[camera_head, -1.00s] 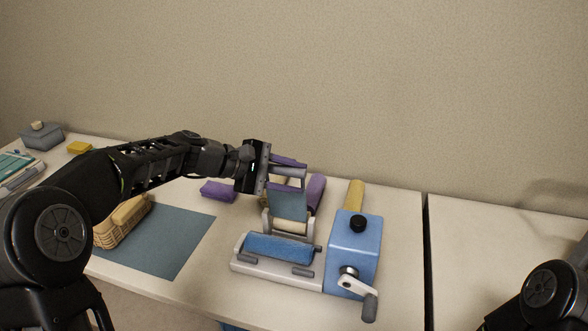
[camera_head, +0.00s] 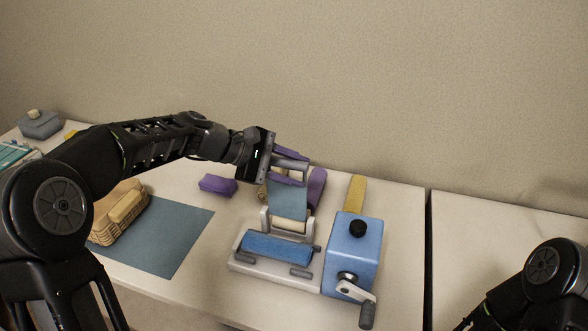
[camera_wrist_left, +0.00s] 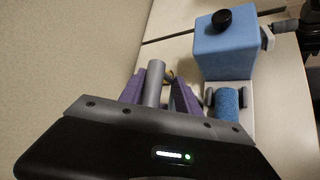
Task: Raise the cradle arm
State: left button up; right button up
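The wax warmer is a pale base (camera_head: 262,266) with a blue roller (camera_head: 278,246) and a blue box (camera_head: 354,250) at its right. Behind the roller stands the cradle arm, a blue-grey plate (camera_head: 289,199) above a cream roller, tilted up towards the back. A grey bar (camera_head: 291,163) lies at its top. My left gripper (camera_head: 289,165) has its purple fingers on either side of this bar and looks shut on it. The bar (camera_wrist_left: 155,82) also shows between the fingers in the left wrist view. Of my right arm only part shows; its gripper is out of view.
A black knob (camera_head: 358,228) tops the blue box, and a crank (camera_head: 358,287) sticks out at its front. A purple block (camera_head: 217,185) and a yellow piece (camera_head: 356,190) lie behind. A gap splits the tables at right.

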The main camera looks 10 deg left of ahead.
pick_arm(q)
jog(key=shift+s+f, duration=0.25)
jog(key=shift+f, duration=0.45)
jog(key=v, duration=0.2)
jog(key=b+v, duration=0.1)
jog(key=v, duration=0.2)
jog(key=r+b+v, duration=0.1)
jog(key=v, duration=0.2)
jog(key=shift+w+r, duration=0.1)
jog(key=shift+w, duration=0.2)
jog(key=shift+d, duration=0.1)
